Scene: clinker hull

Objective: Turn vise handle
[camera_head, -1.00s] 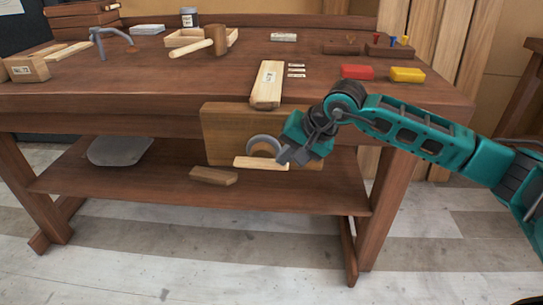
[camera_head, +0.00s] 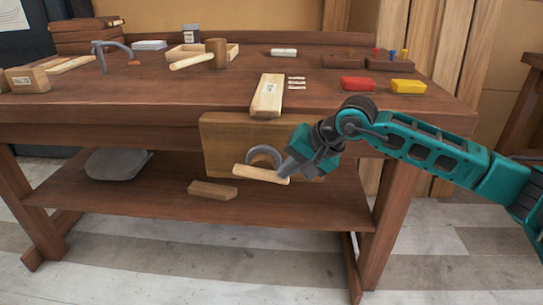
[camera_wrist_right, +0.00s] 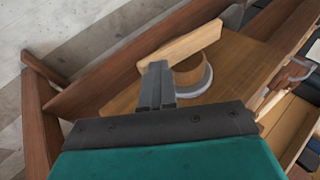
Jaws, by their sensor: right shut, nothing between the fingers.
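The vise is a wooden jaw board (camera_head: 222,140) on the front of the workbench, with a grey metal ring (camera_head: 263,152) at its middle. Its handle, a light wooden bar (camera_head: 258,174), crosses below the ring and tilts slightly down to the right. My right gripper (camera_head: 284,173) is shut and empty at the handle's right end. In the right wrist view the gripper's closed fingers (camera_wrist_right: 157,80) reach the side of the handle (camera_wrist_right: 185,45) near one end, and the ring (camera_wrist_right: 203,78) shows beside them. They look in contact or very close. My left gripper is not in view.
The bench top (camera_head: 150,85) holds a mallet (camera_head: 208,58), a light wooden block (camera_head: 267,96) above the vise, and red (camera_head: 358,84) and yellow (camera_head: 408,86) blocks. The lower shelf (camera_head: 140,190) carries a brown wooden piece (camera_head: 212,190) and a grey pan (camera_head: 118,162).

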